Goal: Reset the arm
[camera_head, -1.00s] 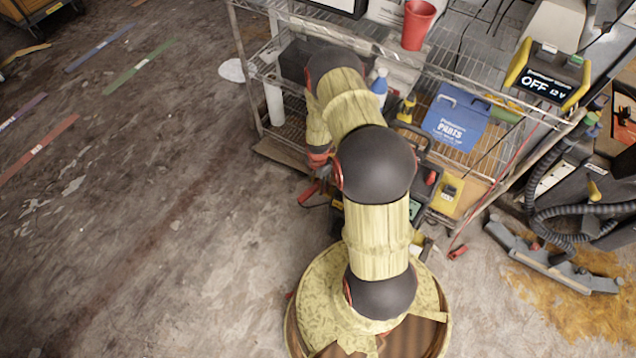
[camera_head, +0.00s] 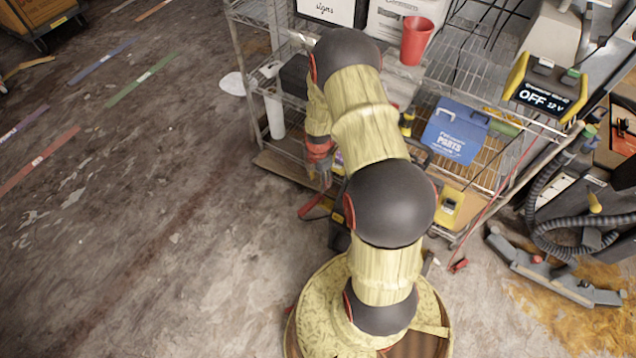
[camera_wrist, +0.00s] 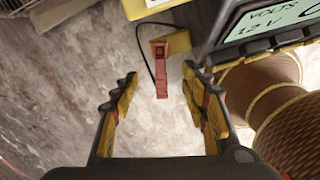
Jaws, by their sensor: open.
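My gripper (camera_wrist: 160,112) is open in the wrist view, with its two yellow-and-black fingers spread apart and nothing between the tips but floor. A red clamp (camera_wrist: 160,68) on a black cable shows just beyond the fingertips, beside a yellow piece (camera_wrist: 165,44). In the head view my arm bends over from its base toward the wire shelf, and its wrist end hangs at the shelf's left front.
The wire shelf (camera_head: 478,176) holds a red cup (camera_head: 416,40), a blue parts box (camera_head: 455,130) and a battery tester reading OFF (camera_head: 543,88). A hose (camera_head: 545,205) and floor nozzle (camera_head: 555,272) are at right. A red clamp (camera_head: 312,205) is near the floor.

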